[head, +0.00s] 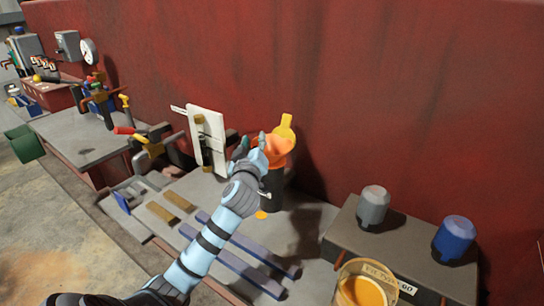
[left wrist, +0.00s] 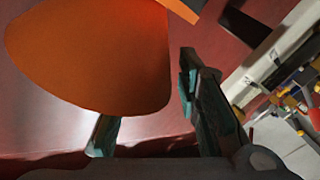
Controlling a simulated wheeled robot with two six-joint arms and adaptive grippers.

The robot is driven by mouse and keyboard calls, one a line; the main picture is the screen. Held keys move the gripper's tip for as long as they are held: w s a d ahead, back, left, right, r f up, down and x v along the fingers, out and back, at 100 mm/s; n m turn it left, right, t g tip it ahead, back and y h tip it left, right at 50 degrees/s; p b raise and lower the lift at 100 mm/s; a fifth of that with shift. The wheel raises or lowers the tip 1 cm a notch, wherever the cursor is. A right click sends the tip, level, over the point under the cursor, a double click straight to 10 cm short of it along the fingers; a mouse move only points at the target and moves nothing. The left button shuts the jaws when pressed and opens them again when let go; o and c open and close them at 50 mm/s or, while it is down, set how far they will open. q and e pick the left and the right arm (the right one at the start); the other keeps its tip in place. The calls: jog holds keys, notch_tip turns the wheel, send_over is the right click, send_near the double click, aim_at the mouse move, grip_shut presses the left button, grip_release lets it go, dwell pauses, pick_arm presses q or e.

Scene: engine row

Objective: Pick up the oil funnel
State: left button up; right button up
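The orange oil funnel (head: 277,150) sits upright at the top of a dark cylinder (head: 272,188) on the bench, with a yellow tab (head: 285,126) rising behind its rim. My left gripper (head: 252,147) is at the funnel's left side, its fingers apart. In the left wrist view the funnel (left wrist: 95,55) fills the upper left. One finger is partly hidden behind the funnel and the other stands to its right, with a gap between it and the orange wall. I cannot tell whether either finger touches it. My right gripper is not in view.
A white upright panel (head: 207,138) stands just left of the gripper. Blue bars (head: 250,250) lie on the bench in front. A grey block with a grey cup (head: 373,207) and a blue cup (head: 454,237) is at right, behind a yellow-filled bucket (head: 362,290). A red wall (head: 400,90) closes the back.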

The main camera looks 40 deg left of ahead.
pick_arm(q)
grip_shut()
